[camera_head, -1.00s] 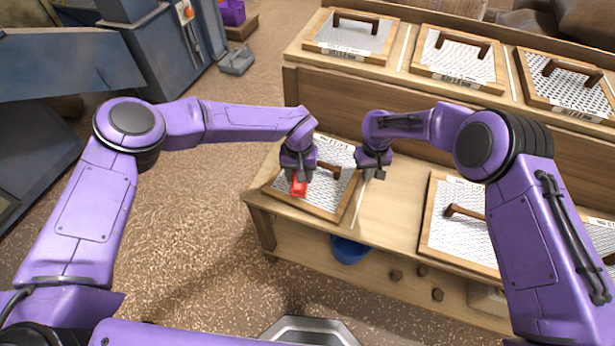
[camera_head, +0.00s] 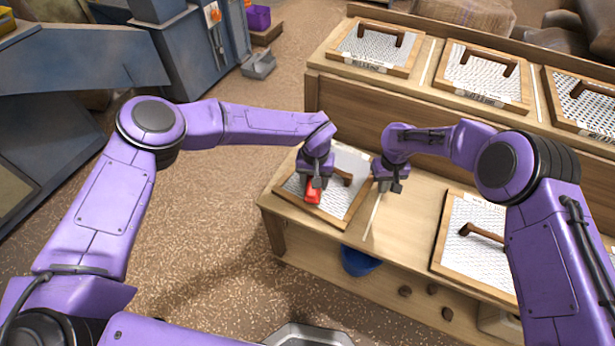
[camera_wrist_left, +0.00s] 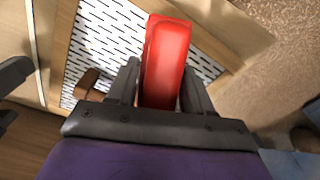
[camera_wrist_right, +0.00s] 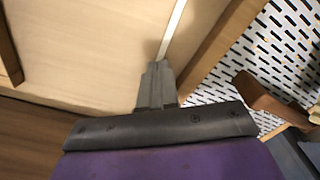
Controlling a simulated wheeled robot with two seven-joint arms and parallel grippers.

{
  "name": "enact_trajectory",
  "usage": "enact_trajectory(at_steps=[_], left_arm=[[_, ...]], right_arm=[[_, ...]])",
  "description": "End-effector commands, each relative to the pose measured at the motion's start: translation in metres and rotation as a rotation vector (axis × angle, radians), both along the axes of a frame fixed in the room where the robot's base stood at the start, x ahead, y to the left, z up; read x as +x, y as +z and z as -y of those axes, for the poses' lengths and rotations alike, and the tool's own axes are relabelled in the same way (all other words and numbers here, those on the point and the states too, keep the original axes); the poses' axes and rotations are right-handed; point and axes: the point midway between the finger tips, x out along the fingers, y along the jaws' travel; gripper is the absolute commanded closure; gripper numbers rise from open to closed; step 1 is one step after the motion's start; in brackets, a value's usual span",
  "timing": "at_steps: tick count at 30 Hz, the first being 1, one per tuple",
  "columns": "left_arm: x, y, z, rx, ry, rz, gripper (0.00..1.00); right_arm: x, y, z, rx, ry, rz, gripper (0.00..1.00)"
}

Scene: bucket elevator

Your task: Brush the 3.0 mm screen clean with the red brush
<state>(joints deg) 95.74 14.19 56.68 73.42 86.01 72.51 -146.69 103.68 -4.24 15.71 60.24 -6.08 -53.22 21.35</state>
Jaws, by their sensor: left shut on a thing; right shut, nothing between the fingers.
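My left gripper (camera_head: 314,184) is shut on the red brush (camera_head: 313,193) above the front-left part of a wood-framed screen (camera_head: 336,220) on the lower bench. In the left wrist view the red brush (camera_wrist_left: 166,60) sits between the two fingers, over the slotted mesh (camera_wrist_left: 108,40) and close to the frame's edge. The screen has a brown handle (camera_wrist_left: 87,84); its label cannot be read. Whether the bristles touch the mesh is hidden. My right gripper (camera_head: 389,188) is shut and empty over the bench, just right of the screen; its closed fingers show in the right wrist view (camera_wrist_right: 157,80).
Another framed screen (camera_head: 443,262) lies on the bench to the right. Several screens stand on the raised shelf behind, one at its left end (camera_head: 346,60). A pale strip (camera_head: 374,217) divides the bench beside my right gripper. A blue bucket (camera_head: 358,262) is under the bench.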

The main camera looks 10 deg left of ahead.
Motion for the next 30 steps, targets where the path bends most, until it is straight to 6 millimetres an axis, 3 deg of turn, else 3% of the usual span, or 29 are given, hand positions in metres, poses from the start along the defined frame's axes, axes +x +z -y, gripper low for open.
enact_trajectory(at_steps=[30], left_arm=[[-0.024, 0.005, 0.066, -0.001, 0.001, 0.001, 0.98]], right_arm=[[0.000, 0.000, 0.000, 0.000, 0.000, 0.000, 1.00]])
